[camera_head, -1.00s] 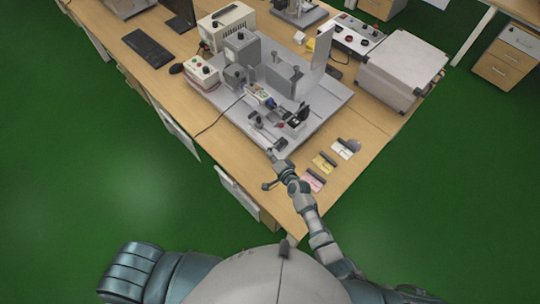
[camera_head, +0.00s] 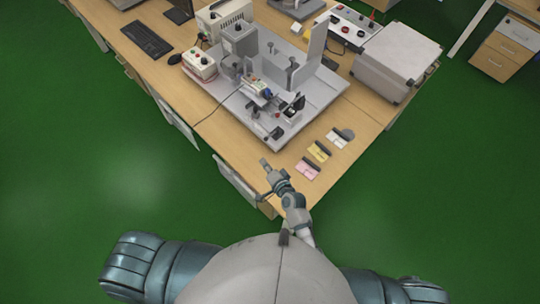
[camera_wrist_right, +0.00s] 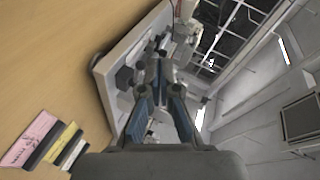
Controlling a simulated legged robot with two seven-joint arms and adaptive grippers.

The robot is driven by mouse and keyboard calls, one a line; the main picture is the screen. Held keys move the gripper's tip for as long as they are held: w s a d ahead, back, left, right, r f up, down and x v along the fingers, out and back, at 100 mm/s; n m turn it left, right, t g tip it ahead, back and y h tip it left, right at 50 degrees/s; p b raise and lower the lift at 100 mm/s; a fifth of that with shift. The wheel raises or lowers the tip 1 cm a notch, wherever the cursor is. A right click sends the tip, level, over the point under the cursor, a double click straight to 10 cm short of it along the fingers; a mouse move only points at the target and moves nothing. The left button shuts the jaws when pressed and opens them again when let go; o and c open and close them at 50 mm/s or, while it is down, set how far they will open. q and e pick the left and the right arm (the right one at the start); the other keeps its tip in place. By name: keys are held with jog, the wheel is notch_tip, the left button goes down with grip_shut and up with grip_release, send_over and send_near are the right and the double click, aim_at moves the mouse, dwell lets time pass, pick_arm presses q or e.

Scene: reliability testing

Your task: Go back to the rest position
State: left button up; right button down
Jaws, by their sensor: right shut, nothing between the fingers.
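My right gripper (camera_head: 265,163) is at the near corner of the wooden table (camera_head: 236,140), in front of the grey test fixture's base plate and apart from it. In the right wrist view its two blue-padded fingers (camera_wrist_right: 160,100) come together at the tips with nothing between them. My right forearm points up and slightly left from my body in the head view. My left gripper is not in view.
The test fixture (camera_head: 262,90) stands on the table. Pink, yellow and white cards (camera_head: 319,151) lie right of my right gripper. Green floor is open around the table.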

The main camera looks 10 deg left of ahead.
jog(key=s+d+n+g+h, duration=0.25)
jog(key=s+d, duration=0.45)
jog(key=d, duration=0.4)
jog(key=s+d+r+n+g+h, duration=0.1)
jog(key=s+d+n+g+h, duration=0.15)
jog(key=s+d, duration=0.6)
jog(key=s+d+n+g+h, duration=0.2)
jog(key=s+d+n+h, duration=0.3)
jog(key=d, duration=0.7)
jog(key=s+f+m+g+y+b, duration=0.1)
jog(key=s+f+m+g+b, duration=0.2)
jog(key=f, duration=2.6)
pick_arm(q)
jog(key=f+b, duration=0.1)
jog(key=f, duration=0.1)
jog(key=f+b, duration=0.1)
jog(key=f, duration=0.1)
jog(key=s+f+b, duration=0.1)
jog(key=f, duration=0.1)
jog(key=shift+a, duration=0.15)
pick_arm(e)
jog(key=s+d+f+n, duration=0.1)
jog(key=s+d+f, duration=0.2)
jog(key=s+f, duration=1.5)
jog(key=shift+d+f+n, duration=0.2)
jog(key=shift+f+n, duration=0.1)
